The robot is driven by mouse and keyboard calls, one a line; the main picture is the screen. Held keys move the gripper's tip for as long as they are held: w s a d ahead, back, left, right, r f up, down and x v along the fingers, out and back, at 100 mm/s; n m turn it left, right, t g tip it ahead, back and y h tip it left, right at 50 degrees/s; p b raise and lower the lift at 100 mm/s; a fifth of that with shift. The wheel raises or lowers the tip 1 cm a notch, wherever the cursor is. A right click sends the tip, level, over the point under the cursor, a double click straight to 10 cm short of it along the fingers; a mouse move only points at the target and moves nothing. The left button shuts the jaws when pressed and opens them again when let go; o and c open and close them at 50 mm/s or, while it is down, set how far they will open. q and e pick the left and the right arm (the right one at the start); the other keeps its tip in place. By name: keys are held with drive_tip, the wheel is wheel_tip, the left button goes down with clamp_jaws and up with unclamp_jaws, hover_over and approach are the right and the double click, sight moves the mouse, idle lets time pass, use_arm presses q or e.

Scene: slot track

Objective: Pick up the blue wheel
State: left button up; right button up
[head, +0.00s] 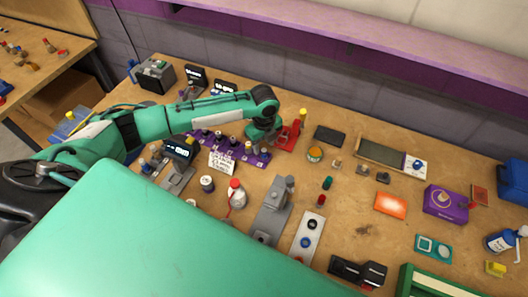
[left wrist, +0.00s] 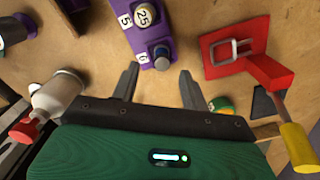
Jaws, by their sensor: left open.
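The purple slot track (head: 226,146) lies on the workbench with several small round pieces along it. In the left wrist view the end of the track (left wrist: 147,40) carries white number labels. A small grey cylinder with a blue lower edge, seemingly the blue wheel (left wrist: 161,52), stands near the track's end. A pale piece marked 25 (left wrist: 145,14) stands beside it. My left gripper (head: 263,139) is over the track's end; its open, empty fingers (left wrist: 160,75) spread to either side of the track's end, near the blue wheel. In the head view the wheel is not clear behind my gripper.
A red clamp (head: 288,136) with a yellow handle stands close right of my left gripper. A white sign (head: 222,162) and a white bottle with red cap (head: 236,193) are in front of the track. A grey fixture (head: 272,212) stands nearer.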

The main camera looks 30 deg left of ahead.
sight(264, 149)
use_arm(q)
wheel_tip(264, 149, down, 3)
drive_tip(key=shift+w+a+f+p, duration=0.1)
drive_tip(key=shift+f+p, duration=0.05)
drive_tip(key=shift+p, duration=0.6)
drive_tip(key=shift+f, duration=0.5)
clamp_jaws()
drive_tip(key=shift+r, duration=0.1)
